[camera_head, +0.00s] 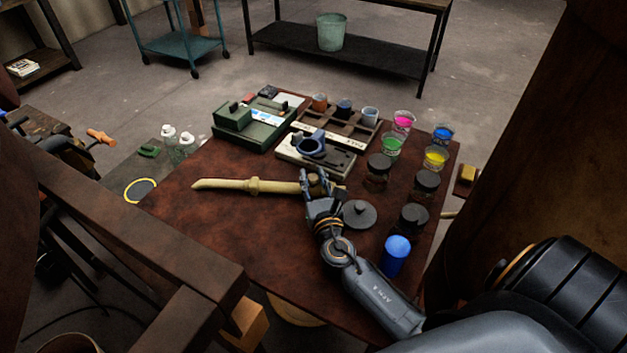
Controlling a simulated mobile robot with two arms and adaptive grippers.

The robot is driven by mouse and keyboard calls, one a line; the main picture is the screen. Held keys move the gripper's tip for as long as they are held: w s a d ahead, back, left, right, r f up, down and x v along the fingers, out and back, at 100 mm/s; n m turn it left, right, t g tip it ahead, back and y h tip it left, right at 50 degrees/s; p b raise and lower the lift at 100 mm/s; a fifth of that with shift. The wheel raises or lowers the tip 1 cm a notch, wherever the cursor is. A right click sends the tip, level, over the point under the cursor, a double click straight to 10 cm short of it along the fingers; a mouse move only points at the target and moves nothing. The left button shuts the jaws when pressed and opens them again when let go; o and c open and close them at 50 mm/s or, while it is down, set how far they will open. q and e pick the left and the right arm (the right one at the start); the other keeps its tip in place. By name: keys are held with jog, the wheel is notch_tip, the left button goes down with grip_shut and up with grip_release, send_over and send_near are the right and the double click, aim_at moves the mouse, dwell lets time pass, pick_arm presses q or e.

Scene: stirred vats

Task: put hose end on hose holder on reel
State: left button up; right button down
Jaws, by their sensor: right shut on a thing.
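My right gripper (318,180) is over the middle of the dark red-brown table, shut on a pale yellowish tapered tube (225,185). The tube has a collar near its middle. It points left from the fingers, and a short part shows to their right. I cannot tell whether this tube is the hose end, or whether it touches the table. No reel or hose holder can be made out for sure. My left gripper is not in view.
Behind the gripper are a dark blue ring-shaped piece (311,145) on a grey block and a green case (262,130). Several paint cups and dark jars line the right side; a blue cup (396,255) stands near the arm. The table's left front (215,240) is clear.

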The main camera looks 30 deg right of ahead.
jog(key=c, duration=1)
grip_release()
